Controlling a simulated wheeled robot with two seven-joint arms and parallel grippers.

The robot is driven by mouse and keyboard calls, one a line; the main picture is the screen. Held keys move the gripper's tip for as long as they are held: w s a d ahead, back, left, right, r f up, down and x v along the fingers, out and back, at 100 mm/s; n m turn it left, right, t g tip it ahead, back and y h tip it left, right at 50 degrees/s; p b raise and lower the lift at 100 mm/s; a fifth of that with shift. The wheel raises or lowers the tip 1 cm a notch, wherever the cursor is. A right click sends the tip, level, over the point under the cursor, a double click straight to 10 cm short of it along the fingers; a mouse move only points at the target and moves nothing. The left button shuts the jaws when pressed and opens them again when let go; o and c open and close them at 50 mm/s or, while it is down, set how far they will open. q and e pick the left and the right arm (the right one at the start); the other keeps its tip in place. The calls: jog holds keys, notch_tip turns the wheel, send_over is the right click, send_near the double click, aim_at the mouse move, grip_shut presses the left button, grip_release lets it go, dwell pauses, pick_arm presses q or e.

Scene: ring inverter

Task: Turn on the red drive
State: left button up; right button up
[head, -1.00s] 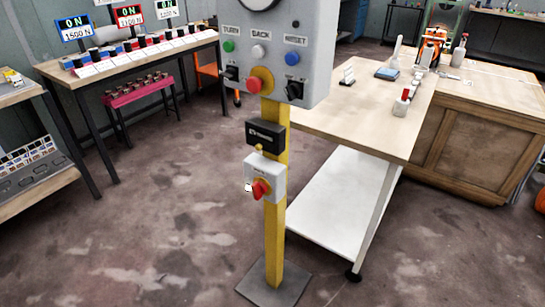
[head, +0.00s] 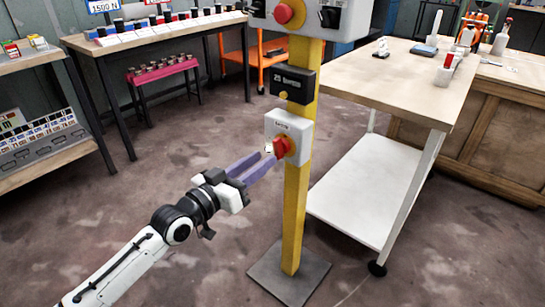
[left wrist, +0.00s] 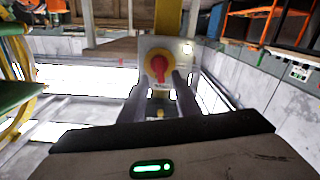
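A red rotary knob (head: 281,146) on a yellow disc sits on a small white-grey switch box (head: 291,127), fixed to a yellow post (head: 294,205). My left gripper (head: 262,163) has its purple fingers pointing at the knob, with the tips close to it. In the left wrist view the red knob (left wrist: 158,66) stands upright on its yellow disc, just beyond and between the two fingertips (left wrist: 160,82). The fingers are apart with a gap between them, and nothing is held. I cannot tell whether a tip touches the knob. My right gripper is not in view.
Above the box is a black display box (head: 291,84), and higher a grey control panel with a red button (head: 284,12). The post stands on a flat grey base plate (head: 289,274). A wooden-topped table (head: 398,82) with a white lower shelf stands close on the right.

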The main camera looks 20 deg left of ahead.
aim_at(275, 150)
pick_arm(q)
jog(key=b+x, duration=0.1)
jog(key=x, duration=0.4)
jog(key=shift+w+d, duration=0.1)
jog(key=shift+w, duration=0.05)
grip_shut()
